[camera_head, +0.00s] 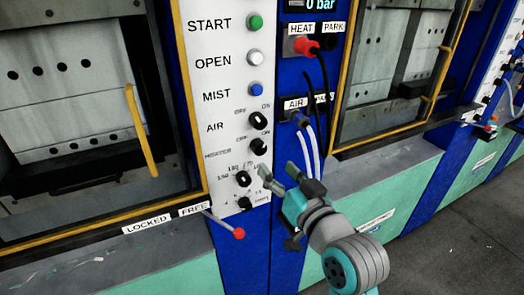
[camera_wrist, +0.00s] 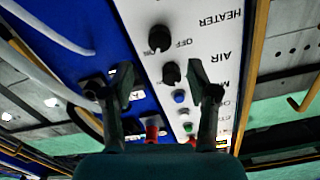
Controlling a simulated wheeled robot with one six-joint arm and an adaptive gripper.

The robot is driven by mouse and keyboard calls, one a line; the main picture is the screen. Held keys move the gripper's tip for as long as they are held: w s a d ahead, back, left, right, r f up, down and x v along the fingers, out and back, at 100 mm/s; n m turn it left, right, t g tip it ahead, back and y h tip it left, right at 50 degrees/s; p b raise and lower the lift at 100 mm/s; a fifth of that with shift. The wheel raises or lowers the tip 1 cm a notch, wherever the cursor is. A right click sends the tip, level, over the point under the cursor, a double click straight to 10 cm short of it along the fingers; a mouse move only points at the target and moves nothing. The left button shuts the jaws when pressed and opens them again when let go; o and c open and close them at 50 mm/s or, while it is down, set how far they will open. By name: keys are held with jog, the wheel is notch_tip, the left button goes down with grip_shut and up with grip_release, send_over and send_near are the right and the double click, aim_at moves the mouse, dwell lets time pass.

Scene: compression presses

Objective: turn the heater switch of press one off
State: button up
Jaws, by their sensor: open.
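The heater switch (camera_head: 259,146) is a black rotary knob on the white panel, beside the HEATER label, with small OFF and ON marks above it. It also shows in the wrist view (camera_wrist: 159,38), upside down, beyond my fingertips. Its pointer is too small to read surely. The similar air switch (camera_head: 252,117) sits just above it and shows between my fingers in the wrist view (camera_wrist: 171,73). My gripper (camera_head: 279,172) is open and empty, below and to the right of the heater switch in the head view, apart from it.
Below the heater switch are two more black knobs (camera_head: 243,178). Green, white and blue buttons (camera_head: 255,55) sit above. Hoses (camera_head: 308,135) hang from the blue column to the right. A red-tipped lever (camera_head: 238,234) sticks out at lower left.

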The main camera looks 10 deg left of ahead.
aim_at(262, 150)
jog(key=x, duration=0.8)
jog(key=shift+w+a, duration=0.1)
jog(key=shift+w, duration=0.05)
jog(key=shift+c, duration=0.2)
grip_shut()
